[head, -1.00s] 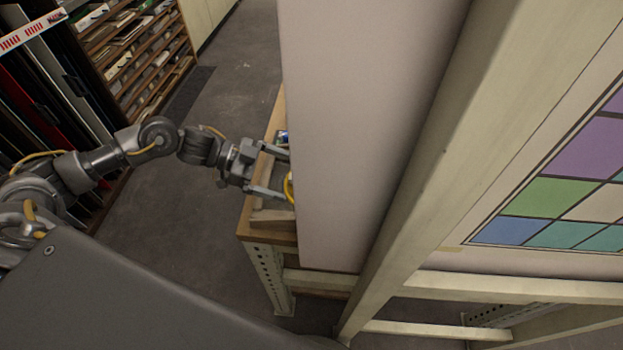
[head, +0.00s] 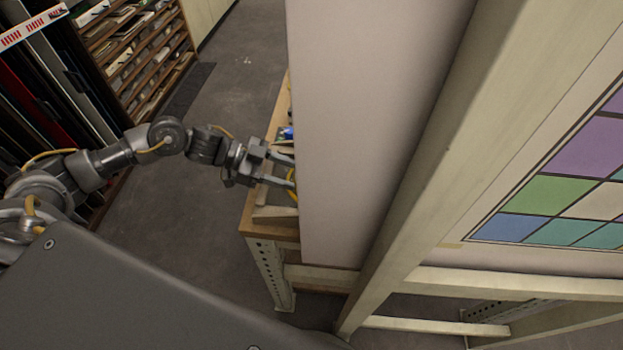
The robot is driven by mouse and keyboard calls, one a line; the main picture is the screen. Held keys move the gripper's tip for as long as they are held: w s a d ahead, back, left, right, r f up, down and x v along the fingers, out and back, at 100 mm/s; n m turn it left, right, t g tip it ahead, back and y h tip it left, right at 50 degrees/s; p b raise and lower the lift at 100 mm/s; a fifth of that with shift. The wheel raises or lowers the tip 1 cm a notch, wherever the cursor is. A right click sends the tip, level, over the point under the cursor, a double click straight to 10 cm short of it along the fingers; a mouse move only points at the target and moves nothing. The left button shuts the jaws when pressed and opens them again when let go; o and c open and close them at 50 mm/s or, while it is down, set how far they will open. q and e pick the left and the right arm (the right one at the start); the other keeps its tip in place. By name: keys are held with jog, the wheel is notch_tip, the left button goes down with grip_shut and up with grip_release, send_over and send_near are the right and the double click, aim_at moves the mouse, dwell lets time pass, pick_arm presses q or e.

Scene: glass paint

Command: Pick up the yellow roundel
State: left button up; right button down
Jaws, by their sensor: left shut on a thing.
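The yellow roundel (head: 291,179) shows only as a thin yellow edge beside the tall pale panel, which hides the rest of it. My left gripper (head: 287,173) reaches in from the left over the wooden table, its fingertips at the panel's edge. It is shut on the yellow roundel, which sits between its fingers. My right gripper is not in view.
The tall pale panel (head: 365,130) and a cream post (head: 440,160) block the view of most of the wooden table (head: 258,222). A blue item (head: 287,133) lies behind the gripper. A coloured glass design (head: 560,185) is at right. Shelves (head: 140,50) stand at the back left.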

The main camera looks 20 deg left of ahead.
pick_arm(q)
jog(key=shift+d+f, duration=0.1)
jog(key=shift+d, duration=0.15)
jog(key=c, duration=0.5)
jog(key=shift+w, duration=0.1)
jog(key=shift+w+r, duration=0.1)
jog(key=shift+r, duration=0.4)
jog(key=w+a+r+b, duration=0.5)
jog(key=w+a+r, duration=0.4)
jog(key=r, duration=0.3)
jog(key=shift+w, duration=0.75)
